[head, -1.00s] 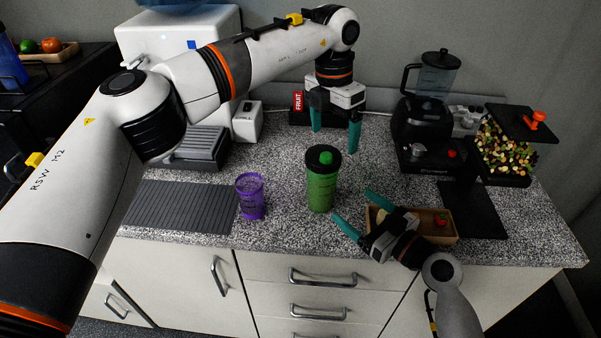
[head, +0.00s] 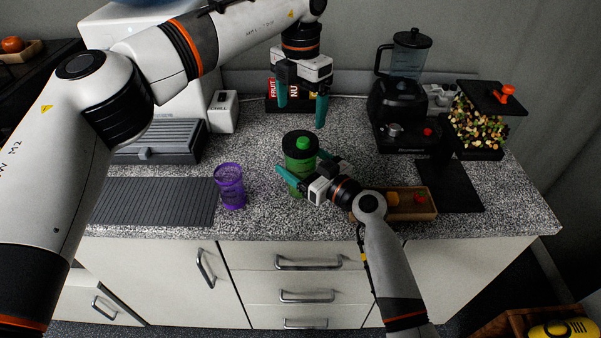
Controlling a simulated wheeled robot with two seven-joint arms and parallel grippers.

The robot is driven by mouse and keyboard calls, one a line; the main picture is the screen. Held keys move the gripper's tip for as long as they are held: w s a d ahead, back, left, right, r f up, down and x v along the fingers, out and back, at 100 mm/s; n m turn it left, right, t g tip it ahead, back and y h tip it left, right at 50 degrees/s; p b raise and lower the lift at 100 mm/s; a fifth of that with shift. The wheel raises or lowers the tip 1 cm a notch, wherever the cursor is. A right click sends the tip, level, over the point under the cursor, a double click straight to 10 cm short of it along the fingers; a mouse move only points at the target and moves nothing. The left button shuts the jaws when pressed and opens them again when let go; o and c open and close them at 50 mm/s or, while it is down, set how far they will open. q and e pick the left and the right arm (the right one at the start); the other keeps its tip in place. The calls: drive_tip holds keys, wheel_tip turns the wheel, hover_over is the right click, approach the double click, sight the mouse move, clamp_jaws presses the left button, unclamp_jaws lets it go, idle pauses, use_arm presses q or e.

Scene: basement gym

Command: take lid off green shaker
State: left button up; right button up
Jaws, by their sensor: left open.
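The green shaker (head: 295,164) stands upright on the speckled counter. Its black lid with a green cap (head: 302,143) is on top. My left gripper (head: 302,104) is open and empty, fingers pointing down, above the counter and behind the shaker in the picture, apart from the lid. My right gripper (head: 307,174) is at the shaker's body, below the lid. One teal finger crosses the front left of the body; the other finger is largely hidden, so I cannot tell whether it grips.
A purple cup (head: 230,187) stands left of the shaker, beside a ribbed grey mat (head: 150,201). A wooden tray (head: 424,212) with food pieces lies to the right, partly behind my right arm. A blender (head: 402,100) and a food-scrap container (head: 478,130) stand at the back right.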

drive_tip(key=shift+w+a, duration=0.15)
drive_tip(key=shift+a, duration=0.05)
drive_tip(key=shift+c, duration=0.3)
